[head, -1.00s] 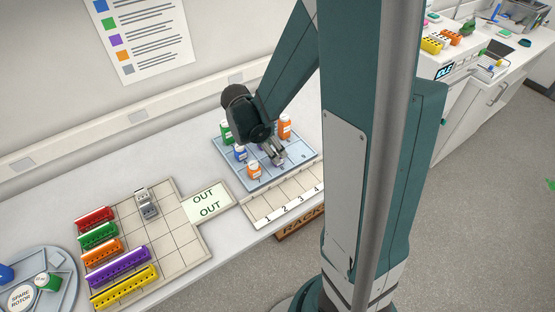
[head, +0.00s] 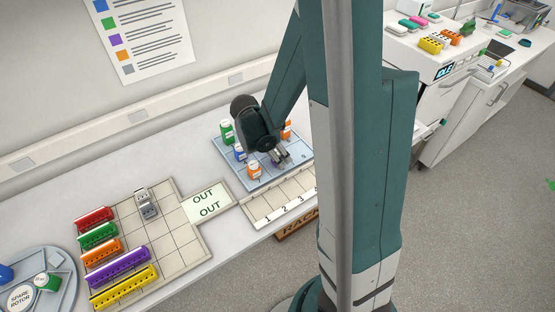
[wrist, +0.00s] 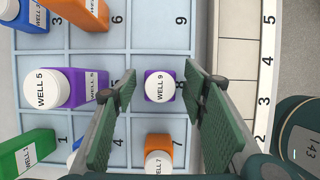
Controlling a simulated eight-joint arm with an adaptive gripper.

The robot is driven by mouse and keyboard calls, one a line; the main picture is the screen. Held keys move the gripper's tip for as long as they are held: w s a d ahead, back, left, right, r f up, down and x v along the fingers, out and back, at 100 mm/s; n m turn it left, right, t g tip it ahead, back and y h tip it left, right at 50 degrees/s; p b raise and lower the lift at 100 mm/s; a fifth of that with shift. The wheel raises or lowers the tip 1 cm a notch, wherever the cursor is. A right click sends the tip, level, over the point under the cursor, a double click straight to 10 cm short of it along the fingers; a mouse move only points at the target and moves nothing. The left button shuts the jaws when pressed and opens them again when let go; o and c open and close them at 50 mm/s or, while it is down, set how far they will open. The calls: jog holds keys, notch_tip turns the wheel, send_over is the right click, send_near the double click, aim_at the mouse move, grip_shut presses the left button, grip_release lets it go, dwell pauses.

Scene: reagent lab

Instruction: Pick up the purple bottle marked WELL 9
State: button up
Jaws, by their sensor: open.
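The purple bottle marked WELL 9 (wrist: 160,86) has a white cap and stands upright on the blue gridded tray (wrist: 150,18) in the wrist view. My gripper (wrist: 160,84) is open, with one green-padded finger on each side of this bottle and a gap to it on both sides. In the head view my gripper (head: 281,159) is low over the tray (head: 228,155), and it and the arm hide most of the purple bottle.
Another purple bottle, WELL 5 (wrist: 70,88), stands left of my gripper. An orange bottle, WELL 7 (wrist: 158,158), stands close below it in the wrist view. A green bottle (head: 227,132) is at the tray's back left. A numbered rack (wrist: 238,60) lies right of the tray.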

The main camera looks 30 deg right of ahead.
aim_at(277, 152)
jog(key=shift+c, duration=0.7)
jog(key=c, duration=0.9)
jog(key=shift+o, duration=0.2)
jog(key=shift+r, duration=0.15)
jog(key=shift+r+p, duration=0.4)
jog(key=shift+r, duration=4.45)
